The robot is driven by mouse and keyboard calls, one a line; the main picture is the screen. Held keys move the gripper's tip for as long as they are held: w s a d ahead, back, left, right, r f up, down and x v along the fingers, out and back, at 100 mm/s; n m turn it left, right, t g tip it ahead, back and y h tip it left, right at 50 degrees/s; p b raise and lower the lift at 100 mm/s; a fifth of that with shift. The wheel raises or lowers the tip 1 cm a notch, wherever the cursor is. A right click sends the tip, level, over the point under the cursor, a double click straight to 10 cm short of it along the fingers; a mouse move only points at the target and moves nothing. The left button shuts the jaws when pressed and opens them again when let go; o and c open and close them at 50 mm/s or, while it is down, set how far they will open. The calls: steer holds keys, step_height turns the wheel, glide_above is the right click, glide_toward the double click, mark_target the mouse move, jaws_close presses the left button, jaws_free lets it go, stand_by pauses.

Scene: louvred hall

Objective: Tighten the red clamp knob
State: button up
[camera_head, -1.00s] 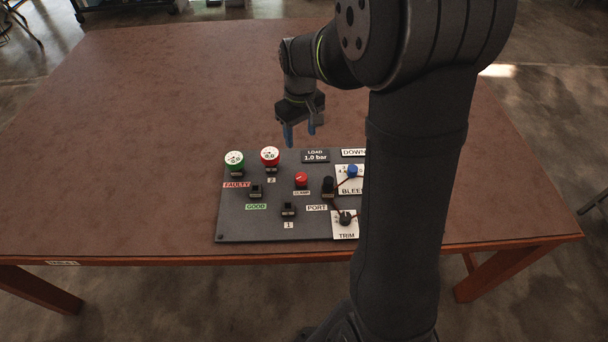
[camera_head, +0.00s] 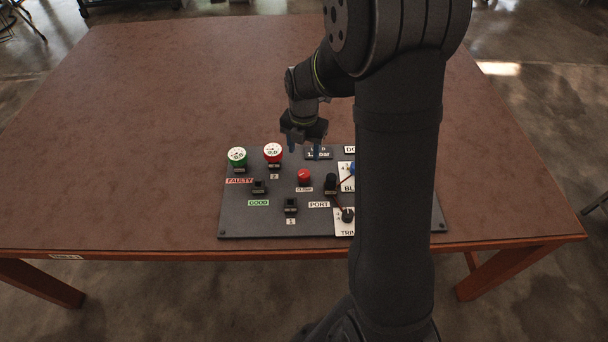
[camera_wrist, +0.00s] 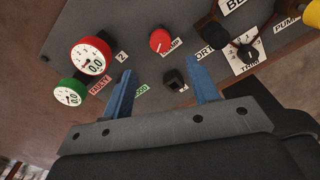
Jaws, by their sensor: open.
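The red clamp knob (camera_head: 304,175) stands upright in the middle of the dark panel (camera_head: 270,222), with a small label at its foot. In the wrist view the knob (camera_wrist: 160,41) shows a pale pointer line on its top and lies beyond the fingertips, between their directions. My gripper (camera_head: 305,152) is above the back of the panel, just behind the knob in the head view. Its two blue fingers (camera_wrist: 160,78) are spread wide with nothing between them. Neither finger appears to touch the knob.
A green gauge (camera_head: 237,156) and a red gauge (camera_head: 273,152) stand at the panel's back left. Black sockets (camera_head: 291,205) sit in front of the knob. A black post (camera_head: 331,183) and trim knob (camera_head: 347,214) are to its right. A yellow part (camera_wrist: 247,48) shows in the wrist view.

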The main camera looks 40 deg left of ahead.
mark_target(304, 173)
steer(key=n, duration=0.1)
steer(key=f+n, duration=0.1)
steer(key=n, duration=0.3)
steer(key=shift+f, duration=5.25)
jaws_close()
